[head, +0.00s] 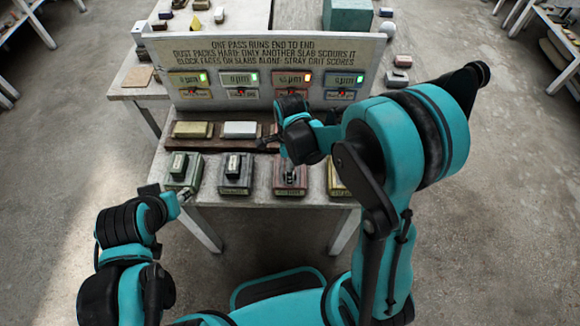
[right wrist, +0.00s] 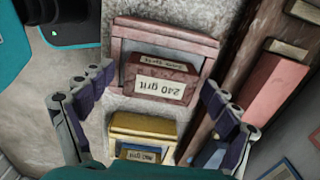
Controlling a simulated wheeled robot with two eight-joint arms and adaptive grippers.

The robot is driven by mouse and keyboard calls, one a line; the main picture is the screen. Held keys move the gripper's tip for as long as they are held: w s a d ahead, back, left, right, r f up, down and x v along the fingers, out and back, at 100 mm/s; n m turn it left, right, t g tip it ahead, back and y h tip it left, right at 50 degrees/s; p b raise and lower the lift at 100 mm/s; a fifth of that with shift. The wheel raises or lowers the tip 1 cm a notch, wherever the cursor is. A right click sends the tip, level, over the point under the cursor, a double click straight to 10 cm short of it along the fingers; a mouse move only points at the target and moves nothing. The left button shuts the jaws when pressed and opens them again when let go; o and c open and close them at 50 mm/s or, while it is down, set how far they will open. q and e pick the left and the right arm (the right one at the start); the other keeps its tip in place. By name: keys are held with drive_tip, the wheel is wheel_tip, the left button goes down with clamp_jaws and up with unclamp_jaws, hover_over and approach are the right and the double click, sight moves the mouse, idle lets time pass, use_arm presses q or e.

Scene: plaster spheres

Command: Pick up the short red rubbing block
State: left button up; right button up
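The short red block (right wrist: 160,82) with an upside-down "240 grit" label sits in or on a dull red stand (right wrist: 165,38) in the right wrist view. In the head view this stand (head: 290,191) is third from the left in the front row. My right gripper (right wrist: 157,84) is open, one finger on each side of the block, with gaps visible between fingers and block. No contact shows. In the head view the right gripper (head: 290,150) is partly hidden by its own wrist. My left gripper (head: 182,196) is by the table's front left; its finger opening is unclear.
A yellow stand (right wrist: 145,125) with a blue-labelled block is beside the red one. A rack with a long red bar (right wrist: 274,90) lies on the other side. A sign panel (head: 270,50) rises behind.

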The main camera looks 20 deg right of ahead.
drive_tip(key=c, duration=1.4)
drive_tip(key=shift+r, duration=0.45)
drive_tip(key=r, duration=0.1)
drive_tip(key=r+p, duration=0.2)
drive_tip(key=r, duration=0.1)
drive_tip(key=shift+s+d, duration=0.3)
drive_tip(key=shift+d, duration=0.1)
drive_tip(key=s+d+r+p, duration=0.2)
drive_tip(key=s+d+r, duration=0.4)
drive_tip(key=s+d, duration=0.1)
drive_tip(key=shift+d+p, duration=0.3)
drive_tip(key=shift+d, duration=0.35)
